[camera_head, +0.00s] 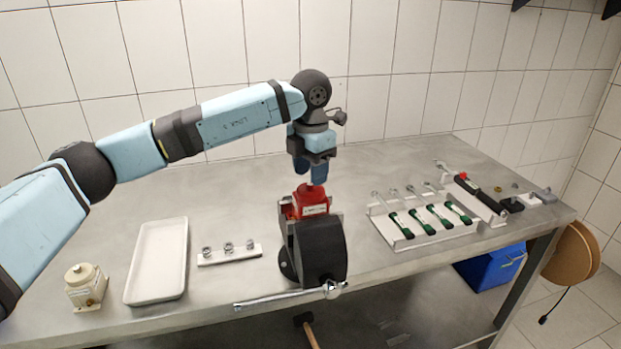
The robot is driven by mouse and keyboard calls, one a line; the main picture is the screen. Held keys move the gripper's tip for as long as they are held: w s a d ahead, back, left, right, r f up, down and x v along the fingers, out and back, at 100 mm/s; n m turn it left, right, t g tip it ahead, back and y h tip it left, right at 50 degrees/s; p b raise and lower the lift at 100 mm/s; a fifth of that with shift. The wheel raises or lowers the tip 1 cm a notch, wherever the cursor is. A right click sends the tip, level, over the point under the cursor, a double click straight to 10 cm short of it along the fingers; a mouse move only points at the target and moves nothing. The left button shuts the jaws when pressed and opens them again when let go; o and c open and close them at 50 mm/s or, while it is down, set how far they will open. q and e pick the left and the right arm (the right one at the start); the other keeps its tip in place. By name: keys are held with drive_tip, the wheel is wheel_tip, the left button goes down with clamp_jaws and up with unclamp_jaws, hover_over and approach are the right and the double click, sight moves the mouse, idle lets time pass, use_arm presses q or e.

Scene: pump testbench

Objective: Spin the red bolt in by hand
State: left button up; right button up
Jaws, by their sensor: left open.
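A red pump body (311,203) with a white label sits clamped in the jaws of a black bench vise (319,250) at the table's front edge. My left gripper (310,181) points down right above the red pump, with its blue fingers at the pump's top. The gripper is open. The red bolt cannot be made out on its own; the fingers and the red pump cover that spot. I cannot tell whether the fingers touch anything. My right gripper is not in view.
A white tray (130,297) and a cream pump (86,287) stand on the left. A white strip with several metal fittings (228,247) lies left of the vise. A rack of green-handled tools (425,220) stands on the right.

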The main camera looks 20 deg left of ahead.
use_arm(q)
wheel_tip(320, 180, up, 12)
drive_tip(key=shift+f+b, duration=0.15)
drive_tip(key=shift+b, duration=0.2)
